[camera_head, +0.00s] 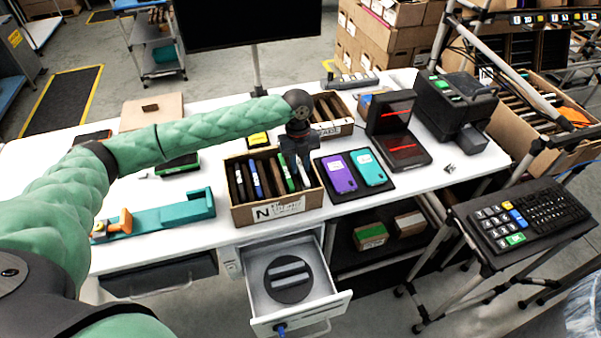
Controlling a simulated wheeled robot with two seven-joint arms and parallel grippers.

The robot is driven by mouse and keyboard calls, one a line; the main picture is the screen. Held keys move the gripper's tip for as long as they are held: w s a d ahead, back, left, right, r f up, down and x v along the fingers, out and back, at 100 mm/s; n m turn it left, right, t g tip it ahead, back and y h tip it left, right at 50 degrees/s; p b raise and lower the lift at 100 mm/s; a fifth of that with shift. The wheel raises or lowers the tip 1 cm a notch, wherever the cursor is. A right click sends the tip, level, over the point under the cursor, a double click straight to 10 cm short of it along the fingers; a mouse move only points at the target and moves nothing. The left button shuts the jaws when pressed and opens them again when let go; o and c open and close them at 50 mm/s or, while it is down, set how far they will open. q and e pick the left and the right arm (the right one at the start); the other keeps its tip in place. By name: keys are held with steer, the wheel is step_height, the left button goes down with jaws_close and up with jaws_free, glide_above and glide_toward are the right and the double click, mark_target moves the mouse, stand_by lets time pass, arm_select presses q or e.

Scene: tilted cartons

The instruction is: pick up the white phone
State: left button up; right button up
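An open brown carton (279,208) with a white "N" label stands near the front edge of the white table. Several slim phones stand on edge and lean in it, with dark, blue and green edges showing. A pale, whitish edge (304,176) shows at the carton's right end; it may be the white phone, but it is too small and too covered to be sure. My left gripper (298,167) points down over the right part of the carton and hides part of its contents. Its fingertips are too dark and small to tell open from shut. My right gripper is not in view.
A dark tray (359,190) with a purple phone (338,174) and a teal phone (367,166) lies right of the carton. A second carton (334,127) stands behind. A teal holder (160,217) lies left. An open drawer (317,295) juts out below.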

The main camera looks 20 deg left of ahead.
arm_select(q)
jaws_close()
steer(key=shift+r, duration=0.1)
